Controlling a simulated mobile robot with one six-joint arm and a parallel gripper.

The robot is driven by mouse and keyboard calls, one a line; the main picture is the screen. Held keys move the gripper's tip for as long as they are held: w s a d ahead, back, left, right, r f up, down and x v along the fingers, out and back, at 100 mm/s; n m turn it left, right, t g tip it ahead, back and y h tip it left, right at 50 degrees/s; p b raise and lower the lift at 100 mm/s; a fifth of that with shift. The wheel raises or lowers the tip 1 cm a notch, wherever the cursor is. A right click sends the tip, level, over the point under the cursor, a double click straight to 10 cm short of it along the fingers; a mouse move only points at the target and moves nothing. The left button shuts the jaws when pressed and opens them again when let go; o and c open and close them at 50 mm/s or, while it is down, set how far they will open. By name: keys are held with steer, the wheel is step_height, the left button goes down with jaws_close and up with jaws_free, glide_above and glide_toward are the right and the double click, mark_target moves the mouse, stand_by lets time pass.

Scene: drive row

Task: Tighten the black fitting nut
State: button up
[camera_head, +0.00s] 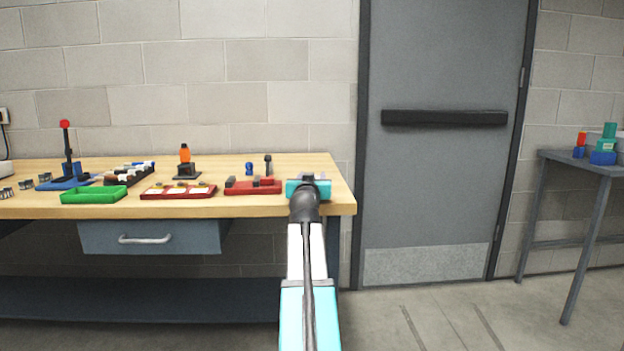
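I cannot make out for sure which part is the black fitting nut. A red holder (253,187) near the bench's right end bears several small dark pieces. A small black upright part (268,162) and a blue part (249,168) stand just behind it. A black block with an orange top (185,155) stands further left. My arm reaches forward over the bench's front edge.
The wooden bench (225,207) also bears a red tray with white cards (178,191), a green tray (94,196), a dark rack (130,174) and a blue stand with a red-tipped lever (68,160). A grey door (443,190) and a side table (580,164) are at right.

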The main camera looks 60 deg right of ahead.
steer(key=shift+a, duration=0.1)
steer(key=shift+p+v, duration=1.5)
steer(key=shift+v, duration=4.05)
steer(key=shift+s+a+f+b, duration=0.1)
steer(key=shift+s+f+b, duration=0.05)
steer(key=shift+b, duration=0.4)
steer(key=shift+b+v, duration=1.1)
steer(key=shift+b, duration=0.1)
